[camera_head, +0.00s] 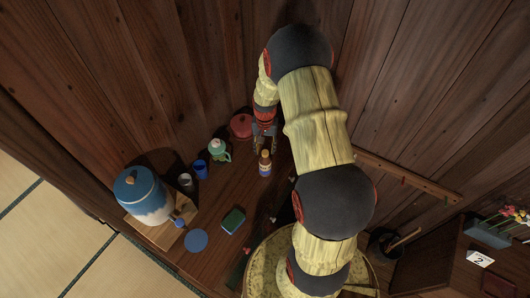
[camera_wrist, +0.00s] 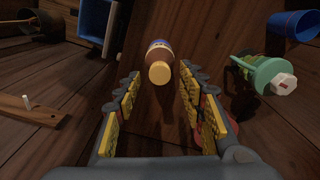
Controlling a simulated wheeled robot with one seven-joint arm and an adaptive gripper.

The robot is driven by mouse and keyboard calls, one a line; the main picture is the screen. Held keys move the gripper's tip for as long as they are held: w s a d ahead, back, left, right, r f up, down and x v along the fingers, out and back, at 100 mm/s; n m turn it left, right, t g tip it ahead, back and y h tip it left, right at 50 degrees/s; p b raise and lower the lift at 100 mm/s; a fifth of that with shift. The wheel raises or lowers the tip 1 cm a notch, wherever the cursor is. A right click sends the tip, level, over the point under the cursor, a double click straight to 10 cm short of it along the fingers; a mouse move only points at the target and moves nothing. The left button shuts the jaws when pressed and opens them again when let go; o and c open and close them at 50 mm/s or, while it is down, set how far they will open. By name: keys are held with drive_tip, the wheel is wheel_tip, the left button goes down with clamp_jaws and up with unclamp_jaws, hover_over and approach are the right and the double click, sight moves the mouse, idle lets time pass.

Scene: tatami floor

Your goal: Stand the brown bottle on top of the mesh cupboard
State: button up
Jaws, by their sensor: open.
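The brown bottle (camera_head: 265,168) stands on the wooden surface in the middle of the head view, with a yellowish cap and a blue-and-yellow label. In the wrist view the bottle (camera_wrist: 159,58) shows cap toward the camera, between and just beyond the fingertips. My gripper (camera_head: 265,131) is open and empty beside the bottle. In the wrist view my gripper's (camera_wrist: 160,85) two yellow-padded fingers stand wide apart, with a gap on both sides of the bottle. I cannot make out a mesh cupboard for certain in either view.
Near the bottle are a green-and-white lidded container (camera_head: 219,151), a blue cup (camera_head: 200,169), a grey cup (camera_head: 186,181) and a red round lidded pot (camera_head: 241,126). A green box (camera_head: 233,220), blue disc (camera_head: 196,240) and large blue-white jar (camera_head: 143,195) lie left. Wooden walls stand behind.

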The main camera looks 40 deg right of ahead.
drive_tip(key=s+a+r+n+t, duration=0.15)
drive_tip(key=a+r, duration=0.35)
drive_tip(key=r, duration=0.5)
drive_tip(key=s+a+r+n, duration=0.2)
drive_tip(key=a+r, duration=0.2)
drive_tip(key=r, duration=0.6)
drive_tip(key=s+a+r+n+t, duration=0.1)
drive_tip(key=a+r, duration=0.4)
drive_tip(key=r, duration=0.5)
drive_tip(key=s+a+r+n+t, duration=0.1)
drive_tip(key=s+a+r+n, duration=0.1)
drive_tip(key=s+a+r, duration=0.2)
drive_tip(key=s+a+r+n+t, duration=0.2)
drive_tip(key=s+a+r+n, duration=0.1)
drive_tip(key=s, duration=0.7)
drive_tip(key=shift+s+a+r, duration=0.3)
drive_tip(key=shift+a+r, duration=0.15)
drive_tip(key=shift+a, duration=0.8)
drive_tip(key=shift+f, duration=0.1)
wheel_tip(320, 180, down, 15)
drive_tip(key=b, duration=1.5)
